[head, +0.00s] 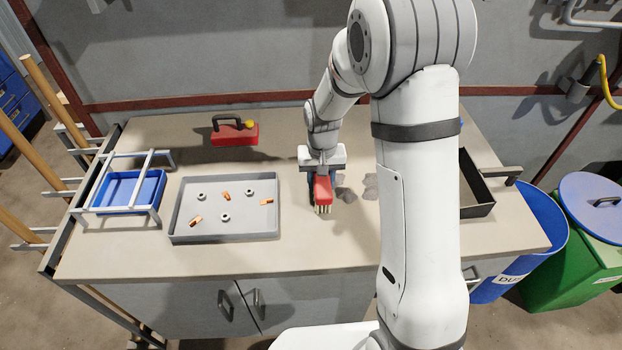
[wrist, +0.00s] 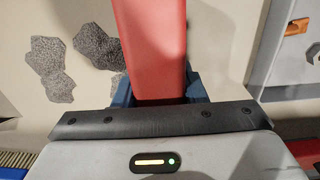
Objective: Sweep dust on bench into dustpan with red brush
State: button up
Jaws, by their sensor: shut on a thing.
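A red brush (head: 323,188) with pale bristles is held in my gripper (head: 323,172) over the middle of the bench (head: 330,247). In the wrist view its red body (wrist: 152,45) lies between the blue fingers of my gripper (wrist: 158,90), which is shut on it. Grey dust patches (head: 371,186) lie on the bench just right of the brush; two patches also show in the wrist view (wrist: 95,45). The black dustpan (head: 478,202) with its handle sits at the bench's right end, partly hidden by my arm. Whether the bristles touch the bench I cannot tell.
A grey tray (head: 225,236) with copper pieces and metal nuts lies left of the brush. A blue bin (head: 130,188) in a white frame stands farther left. A red block with a black handle (head: 235,134) is at the back. Blue (head: 535,245) and green bins (head: 585,262) stand beyond the right edge.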

jog(key=d, duration=2.1)
jog(key=shift+s+d+r, duration=0.1)
jog(key=shift+s+d, duration=0.2)
jog(key=shift+d, duration=0.05)
jog(key=a+r+p, duration=0.4)
jog(key=a+r, duration=0.1)
jog(key=r, duration=0.2)
jog(key=shift+a+f, duration=0.1)
jog(key=shift+f, duration=0.05)
dwell(1.0)
